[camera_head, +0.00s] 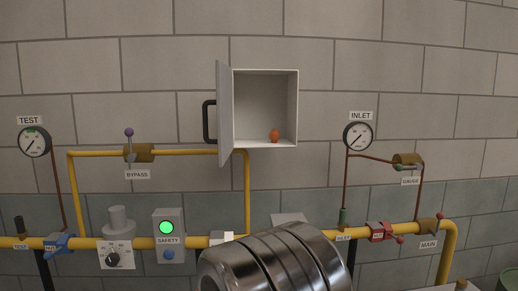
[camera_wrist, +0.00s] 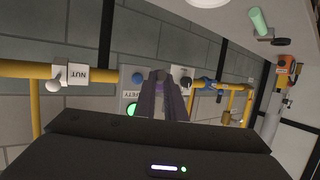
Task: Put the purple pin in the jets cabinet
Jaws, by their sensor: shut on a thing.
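The white jets cabinet (camera_head: 265,108) hangs open on the wall in the head view. Its door (camera_head: 224,113), with a black handle (camera_head: 209,121), is swung out to the left. A small orange piece (camera_head: 274,135) stands on the cabinet floor at the right; the rest of the inside looks empty. My gripper (camera_wrist: 165,82) is in the wrist view, its two dark fingers closed together in front of the pipe panel. A small, dim purplish thing between the fingertips looks like the purple pin (camera_wrist: 160,75), mostly hidden by them. My gripper is not visible in the head view.
Yellow pipes (camera_head: 190,242) run along the wall below the cabinet, with red and blue valves, a safety box (camera_head: 168,228) and gauges (camera_head: 357,136). A purple-knobbed bypass valve (camera_head: 139,152) sits left. The wrist view shows a green cylinder (camera_wrist: 260,20) on a pale surface.

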